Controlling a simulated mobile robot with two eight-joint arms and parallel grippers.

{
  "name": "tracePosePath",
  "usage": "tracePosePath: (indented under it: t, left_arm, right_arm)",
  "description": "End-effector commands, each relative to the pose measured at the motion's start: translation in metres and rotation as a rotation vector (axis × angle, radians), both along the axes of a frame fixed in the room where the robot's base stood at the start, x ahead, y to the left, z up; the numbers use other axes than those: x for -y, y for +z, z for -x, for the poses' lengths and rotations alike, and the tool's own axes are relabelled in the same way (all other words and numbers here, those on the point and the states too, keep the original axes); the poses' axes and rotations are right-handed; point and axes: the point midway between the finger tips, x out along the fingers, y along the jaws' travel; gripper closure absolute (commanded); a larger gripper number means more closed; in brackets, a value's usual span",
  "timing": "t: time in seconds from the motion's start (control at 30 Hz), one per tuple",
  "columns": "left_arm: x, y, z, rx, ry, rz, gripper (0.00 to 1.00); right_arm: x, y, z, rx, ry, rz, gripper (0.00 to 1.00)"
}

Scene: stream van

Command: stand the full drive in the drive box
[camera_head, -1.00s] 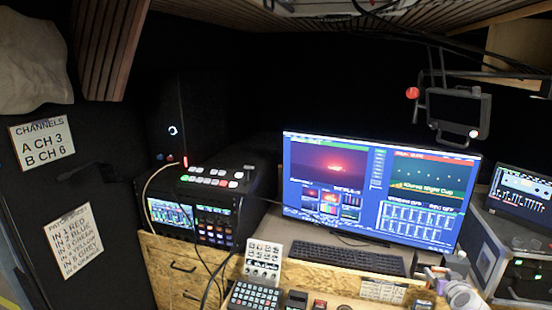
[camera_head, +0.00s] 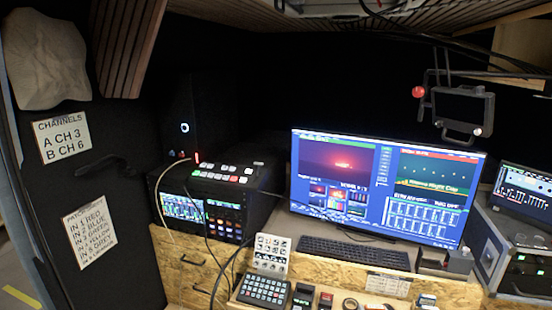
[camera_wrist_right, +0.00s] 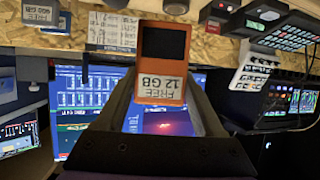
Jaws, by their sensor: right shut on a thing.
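In the right wrist view my right gripper (camera_wrist_right: 160,85) is shut on an orange drive (camera_wrist_right: 163,52) with a dark face. Its white label reads FREE 12 GB, upside down in this view. The drive is clasped between the two fingers. Another drive, labelled FREE 900 GB (camera_wrist_right: 40,14), shows at the upper left, and one with a partly hidden FREE label (camera_wrist_right: 262,16) at the upper right. In the head view a small dark-grey open box (camera_head: 446,262) stands right of the keyboard; I cannot tell whether it is the drive box. My left gripper is not in view.
The wide monitor (camera_head: 388,188) stands behind the keyboard (camera_head: 352,252). A button pad (camera_head: 264,291) and several small items line the front ledge. The switcher (camera_head: 228,172) sits on a rack at left. A small screen (camera_head: 462,108) hangs on an arm at upper right.

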Motion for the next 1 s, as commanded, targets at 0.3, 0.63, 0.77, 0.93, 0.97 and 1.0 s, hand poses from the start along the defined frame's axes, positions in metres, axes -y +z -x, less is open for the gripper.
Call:
tracePosePath:
  t: [0.3, 0.63, 0.77, 0.93, 0.97, 1.0]
  left_arm:
    - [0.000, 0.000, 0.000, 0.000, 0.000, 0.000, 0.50]
    - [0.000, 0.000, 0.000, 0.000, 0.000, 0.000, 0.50]
    - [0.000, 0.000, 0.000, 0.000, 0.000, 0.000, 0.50]
    - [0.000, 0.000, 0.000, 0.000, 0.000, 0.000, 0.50]
    - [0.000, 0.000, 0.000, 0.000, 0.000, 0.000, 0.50]
    - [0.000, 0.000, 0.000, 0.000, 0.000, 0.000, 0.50]
  right_arm:
    - [-0.094, -0.012, 0.066, 0.022, 0.109, 0.001, 0.90]
    - [-0.102, -0.040, 0.059, 0.026, 0.119, 0.000, 0.90]
    - [-0.102, -0.053, 0.054, 0.026, 0.119, 0.000, 0.90]
    - [-0.102, -0.058, 0.052, 0.026, 0.119, 0.000, 0.90]
    - [-0.102, -0.058, 0.052, 0.026, 0.119, 0.000, 0.90]
    - [-0.102, -0.058, 0.052, 0.026, 0.119, 0.000, 0.90]
